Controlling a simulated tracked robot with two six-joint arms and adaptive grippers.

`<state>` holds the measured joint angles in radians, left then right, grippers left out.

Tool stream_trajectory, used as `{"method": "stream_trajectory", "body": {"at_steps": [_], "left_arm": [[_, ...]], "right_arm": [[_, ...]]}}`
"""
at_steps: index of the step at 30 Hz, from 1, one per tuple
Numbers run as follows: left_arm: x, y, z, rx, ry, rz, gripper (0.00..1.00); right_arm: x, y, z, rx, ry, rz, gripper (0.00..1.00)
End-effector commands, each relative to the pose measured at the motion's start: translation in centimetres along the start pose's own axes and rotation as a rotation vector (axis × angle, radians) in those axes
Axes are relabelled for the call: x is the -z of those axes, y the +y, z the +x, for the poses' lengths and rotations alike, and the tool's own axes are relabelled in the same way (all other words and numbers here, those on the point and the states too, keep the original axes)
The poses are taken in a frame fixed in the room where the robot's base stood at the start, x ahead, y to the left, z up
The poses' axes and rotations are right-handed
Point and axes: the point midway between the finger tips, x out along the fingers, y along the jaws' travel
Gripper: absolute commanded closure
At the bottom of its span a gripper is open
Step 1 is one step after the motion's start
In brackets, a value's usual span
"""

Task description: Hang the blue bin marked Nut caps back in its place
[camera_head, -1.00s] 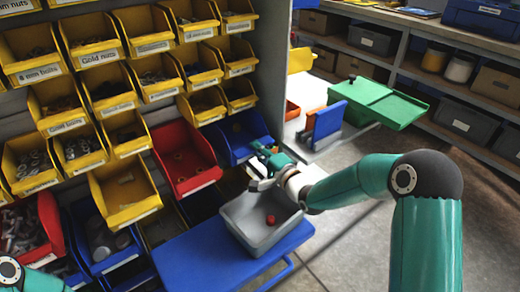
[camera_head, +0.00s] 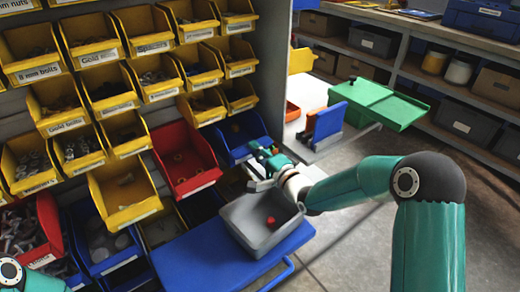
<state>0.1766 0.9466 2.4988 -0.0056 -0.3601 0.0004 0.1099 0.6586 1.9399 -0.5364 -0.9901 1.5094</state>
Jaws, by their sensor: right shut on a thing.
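A blue bin (camera_head: 236,134) is at the right end of the rack, beside the red bin and below the small yellow bins. Its label cannot be read, and my gripper covers part of its front. My right gripper (camera_head: 259,164) is at the bin's front lip and seems shut on it. Whether the bin's back is seated on the rack cannot be seen. My left arm shows only as a teal piece at the bottom left corner; its gripper is out of view.
A grey bin (camera_head: 250,240) with a red item inside stands on a blue step (camera_head: 190,262) just below my right gripper. A red bin (camera_head: 186,160) and several yellow bins fill the rack on the left. A green box (camera_head: 378,103) stands at the right, with open floor below it.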

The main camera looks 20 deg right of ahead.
Motion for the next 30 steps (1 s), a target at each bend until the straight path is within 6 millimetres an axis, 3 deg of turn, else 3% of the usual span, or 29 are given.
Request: {"method": "stream_trajectory", "body": {"at_steps": [30], "left_arm": [[0.0, -0.7, 1.9, 0.000, 0.000, 0.000, 0.60]], "right_arm": [[0.2, 2.1, -0.3, -0.002, 0.000, 0.000, 1.00]]}}
